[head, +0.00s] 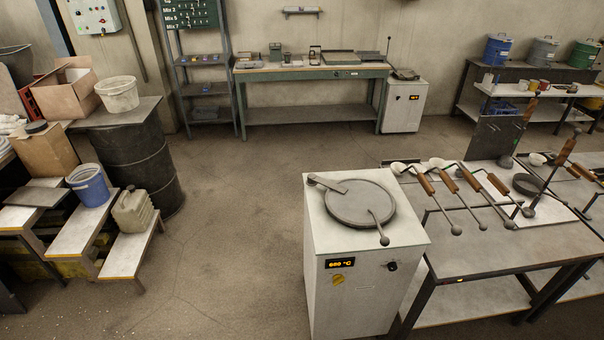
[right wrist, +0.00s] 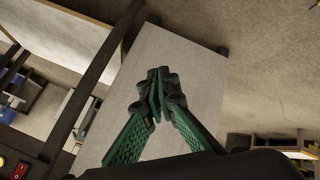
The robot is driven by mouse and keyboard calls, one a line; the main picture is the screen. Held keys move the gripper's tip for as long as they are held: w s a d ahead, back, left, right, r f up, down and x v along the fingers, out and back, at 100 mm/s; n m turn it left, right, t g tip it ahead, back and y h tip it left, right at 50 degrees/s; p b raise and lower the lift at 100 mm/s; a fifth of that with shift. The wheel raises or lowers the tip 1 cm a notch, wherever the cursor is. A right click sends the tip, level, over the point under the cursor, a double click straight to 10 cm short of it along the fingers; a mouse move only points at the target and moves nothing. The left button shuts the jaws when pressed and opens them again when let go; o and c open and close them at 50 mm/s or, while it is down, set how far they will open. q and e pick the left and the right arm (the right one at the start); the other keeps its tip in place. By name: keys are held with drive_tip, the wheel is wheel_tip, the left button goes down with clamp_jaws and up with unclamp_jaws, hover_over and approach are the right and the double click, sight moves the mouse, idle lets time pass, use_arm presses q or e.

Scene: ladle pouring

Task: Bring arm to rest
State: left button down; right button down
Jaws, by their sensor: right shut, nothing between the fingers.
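My right gripper (right wrist: 158,92) shows in the right wrist view, its green padded fingers closed together with nothing between them. A plain pale panel (right wrist: 185,60) lies behind the fingers; the gripper is in front of it, and I cannot tell how far off. Neither gripper nor arm shows in the head view. There, a white furnace (head: 330,215) with a round grey lid (head: 360,204) stands at the front centre, its display lit orange. Several ladles with wooden handles (head: 448,182) lie on the metal table (head: 470,245) to its right.
A workbench (head: 310,72) and a second white furnace (head: 405,105) stand along the back wall. At the left are a dark drum (head: 130,150), a blue bucket (head: 89,186) and a jerrycan (head: 132,211) on steps. The floor (head: 240,190) between is clear.

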drive_tip(key=s+a+f+m+g, duration=0.2)
drive_tip(key=s+f, duration=0.4)
drive_tip(key=s, duration=0.6)
drive_tip(key=s+a+f+m+g, duration=0.2)
drive_tip(key=s+f, duration=0.4)
drive_tip(key=s, duration=0.6)
drive_tip(key=s+a+f+m+g, duration=0.2)
drive_tip(key=s+f, duration=0.5)
drive_tip(key=s, duration=0.5)
drive_tip(key=shift+s+a+g+y, duration=0.25)
drive_tip(key=shift+a+g+y, duration=0.15)
drive_tip(key=shift+a+g, duration=0.45)
drive_tip(key=shift+a, duration=0.1)
